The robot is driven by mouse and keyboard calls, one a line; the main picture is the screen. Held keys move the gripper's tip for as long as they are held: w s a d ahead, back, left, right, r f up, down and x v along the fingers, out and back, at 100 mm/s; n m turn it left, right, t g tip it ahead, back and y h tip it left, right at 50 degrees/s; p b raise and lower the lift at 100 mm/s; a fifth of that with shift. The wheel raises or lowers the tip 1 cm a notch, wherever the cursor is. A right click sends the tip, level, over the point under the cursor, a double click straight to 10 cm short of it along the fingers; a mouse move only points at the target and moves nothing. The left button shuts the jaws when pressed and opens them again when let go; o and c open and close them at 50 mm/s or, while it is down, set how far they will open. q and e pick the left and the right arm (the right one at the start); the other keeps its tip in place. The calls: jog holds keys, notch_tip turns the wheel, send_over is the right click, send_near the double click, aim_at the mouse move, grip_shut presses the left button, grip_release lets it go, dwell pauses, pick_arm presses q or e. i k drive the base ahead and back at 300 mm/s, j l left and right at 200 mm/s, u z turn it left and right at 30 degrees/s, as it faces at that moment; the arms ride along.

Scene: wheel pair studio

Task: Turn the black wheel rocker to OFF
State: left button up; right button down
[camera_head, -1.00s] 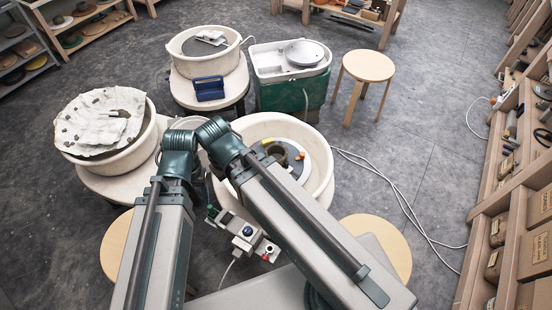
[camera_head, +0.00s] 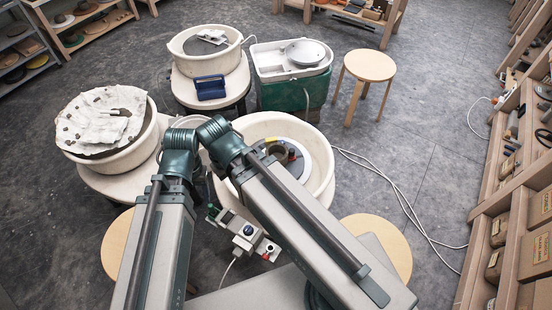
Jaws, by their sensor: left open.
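My right gripper is not in view.
A second cream basin (camera_head: 241,58) with a blue box (camera_head: 209,87) in front stands behind. A cloth-covered basin (camera_head: 153,142) is left. A green-and-white sink unit (camera_head: 283,90) and round stool (camera_head: 369,66) stand behind right. White cables cross the right floor near shelves (camera_head: 505,195).

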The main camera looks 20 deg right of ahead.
aim_at(226, 219)
jog(key=j+z, duration=0.15)
jog(key=j, duration=1.6)
